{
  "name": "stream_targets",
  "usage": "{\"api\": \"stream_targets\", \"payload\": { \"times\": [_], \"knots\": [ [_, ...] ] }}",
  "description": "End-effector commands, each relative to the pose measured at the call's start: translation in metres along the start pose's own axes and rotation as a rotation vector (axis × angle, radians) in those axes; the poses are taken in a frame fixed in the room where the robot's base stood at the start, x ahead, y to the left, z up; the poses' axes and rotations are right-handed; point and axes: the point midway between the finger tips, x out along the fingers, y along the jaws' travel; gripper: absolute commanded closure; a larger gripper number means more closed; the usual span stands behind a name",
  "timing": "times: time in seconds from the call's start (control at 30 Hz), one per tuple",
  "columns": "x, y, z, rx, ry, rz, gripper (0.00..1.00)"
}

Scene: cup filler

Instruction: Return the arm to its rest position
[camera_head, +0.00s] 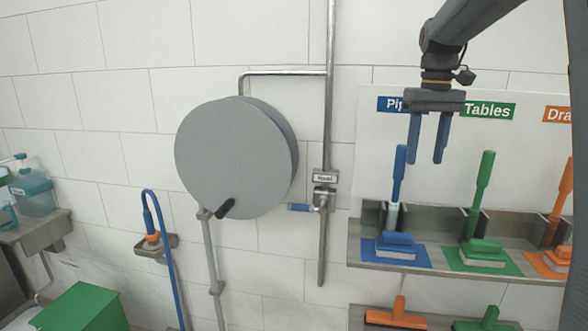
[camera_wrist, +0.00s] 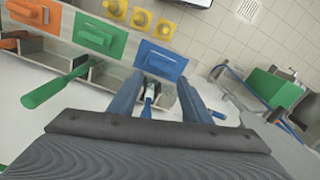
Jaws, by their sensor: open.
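My gripper (camera_head: 427,160) hangs from my arm at the upper right in the head view, fingers pointing down and apart. It is open, and nothing shows between its fingers. It is in front of the wall panel, near the blue brush (camera_head: 397,205) and left of the green brush (camera_head: 478,215). In the wrist view the fingers (camera_wrist: 158,92) show at the middle, with the blue brush's handle (camera_wrist: 149,96) seen between them, apparently beyond them. I cannot tell the exact gap.
A steel shelf (camera_head: 450,274) holds blue, green and orange brushes on coloured mats. More tools are below it. A grey hose reel (camera_head: 232,157) is on the tiled wall at the centre. A green bin (camera_head: 82,310) and bottles (camera_head: 32,188) are at the left.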

Motion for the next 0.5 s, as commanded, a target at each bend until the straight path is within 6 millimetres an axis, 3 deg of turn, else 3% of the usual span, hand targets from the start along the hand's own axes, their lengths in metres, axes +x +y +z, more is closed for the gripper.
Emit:
{"api": "stream_targets", "payload": {
  "times": [0.27,0.5],
  "knots": [
    [0.042,-0.019,0.013,0.006,0.012,0.002,0.56],
    [0.100,-0.047,0.040,0.015,0.033,0.005,0.56]
  ]
}}
